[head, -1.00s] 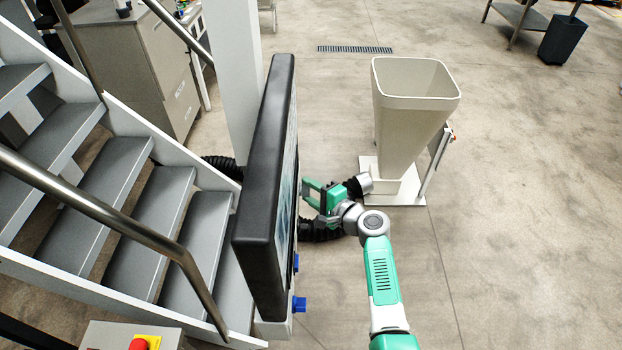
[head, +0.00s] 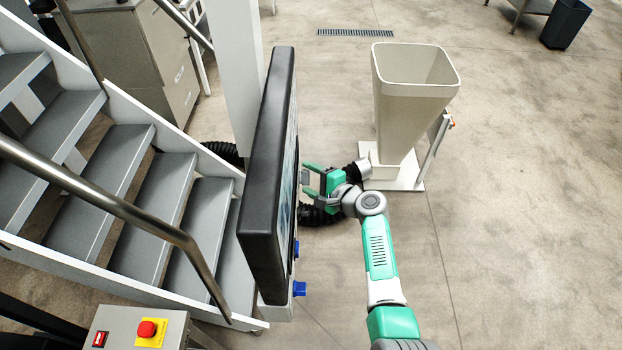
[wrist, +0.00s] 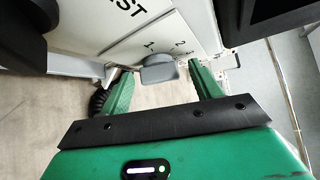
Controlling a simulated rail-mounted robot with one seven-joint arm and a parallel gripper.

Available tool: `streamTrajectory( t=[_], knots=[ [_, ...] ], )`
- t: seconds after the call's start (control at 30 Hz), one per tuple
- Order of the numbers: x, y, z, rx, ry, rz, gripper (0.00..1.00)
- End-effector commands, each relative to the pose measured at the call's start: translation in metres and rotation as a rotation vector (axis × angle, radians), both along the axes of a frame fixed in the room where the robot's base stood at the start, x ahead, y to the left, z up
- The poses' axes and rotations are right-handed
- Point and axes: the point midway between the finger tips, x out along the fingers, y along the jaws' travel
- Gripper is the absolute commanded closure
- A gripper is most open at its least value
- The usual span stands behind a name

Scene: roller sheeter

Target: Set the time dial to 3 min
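A grey dial knob (wrist: 158,73) shows in the wrist view on a white panel face (wrist: 115,25). The digits 1 and 2 are printed near it; further marks at its right are partly hidden. Which mark the knob points at I cannot tell. My gripper (wrist: 162,84) is open, with one green finger on each side of the knob; contact is not visible. In the head view, my gripper (head: 310,181) is beside the screen side of a tall black-framed panel (head: 262,170). The dial itself is hidden there.
Blue knobs (head: 299,288) stick out low on the panel's side. A beige hopper (head: 412,100) stands right of my gripper, with a black hose (head: 318,214) near the arm. Metal stairs (head: 120,170) and a red-button box (head: 147,330) are at left.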

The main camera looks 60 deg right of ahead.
Motion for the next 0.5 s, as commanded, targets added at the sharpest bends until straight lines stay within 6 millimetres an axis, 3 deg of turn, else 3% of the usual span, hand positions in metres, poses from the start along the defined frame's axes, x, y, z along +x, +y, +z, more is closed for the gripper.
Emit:
streamTrajectory(
  t=[0.27,0.5],
  knots=[
    [-0.002,0.000,0.001,0.000,0.000,-0.001,0.36],
    [-0.043,0.012,0.013,-0.001,0.001,-0.003,0.36]
  ],
)
